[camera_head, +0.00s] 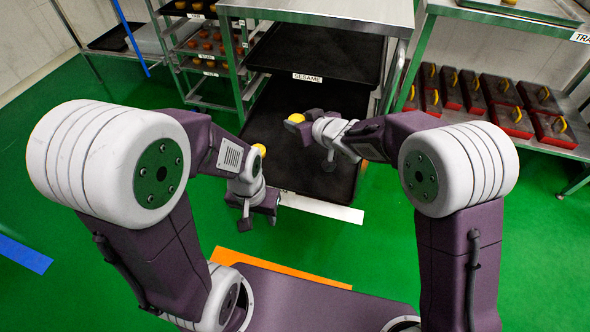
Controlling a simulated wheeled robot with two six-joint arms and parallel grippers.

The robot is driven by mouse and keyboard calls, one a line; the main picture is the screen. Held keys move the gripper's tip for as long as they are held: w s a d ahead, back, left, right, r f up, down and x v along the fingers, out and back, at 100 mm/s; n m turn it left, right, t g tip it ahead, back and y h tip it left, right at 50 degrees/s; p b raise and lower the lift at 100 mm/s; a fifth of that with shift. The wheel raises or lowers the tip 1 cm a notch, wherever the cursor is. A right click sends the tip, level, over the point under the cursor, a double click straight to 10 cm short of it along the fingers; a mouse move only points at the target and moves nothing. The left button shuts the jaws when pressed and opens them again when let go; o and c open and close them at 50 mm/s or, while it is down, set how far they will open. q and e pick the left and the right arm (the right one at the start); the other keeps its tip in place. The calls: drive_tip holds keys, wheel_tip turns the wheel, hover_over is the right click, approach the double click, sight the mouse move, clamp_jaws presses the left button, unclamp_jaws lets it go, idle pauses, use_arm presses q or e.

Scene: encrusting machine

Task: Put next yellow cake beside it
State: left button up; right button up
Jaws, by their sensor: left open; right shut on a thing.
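A yellow cake (296,118) is at the tip of my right gripper (294,124), which is shut on it over the black tray (325,182). Another yellow cake (260,149) shows at the left side of the tray, partly hidden behind my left arm. My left gripper (261,212) is open and empty at the tray's near left corner, pointing down, lower in the view than the right one. My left wrist hides part of the tray's left edge.
A black tray marked SESAME (318,58) sits farther back under a steel table (330,10). A rack (205,50) with trays of round pieces stands at the left. Red boxes (510,120) lie on a shelf at the right. The black tray's middle is clear.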

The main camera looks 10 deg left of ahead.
sight(299, 153)
wheel_tip(299, 153, down, 11)
drive_tip(key=b, duration=0.8)
drive_tip(key=shift+r, duration=0.3)
drive_tip(key=shift+f, duration=0.1)
drive_tip(key=o, duration=0.9)
drive_tip(key=shift+f, duration=0.1)
drive_tip(key=o, duration=0.4)
drive_tip(key=shift+o, duration=0.2)
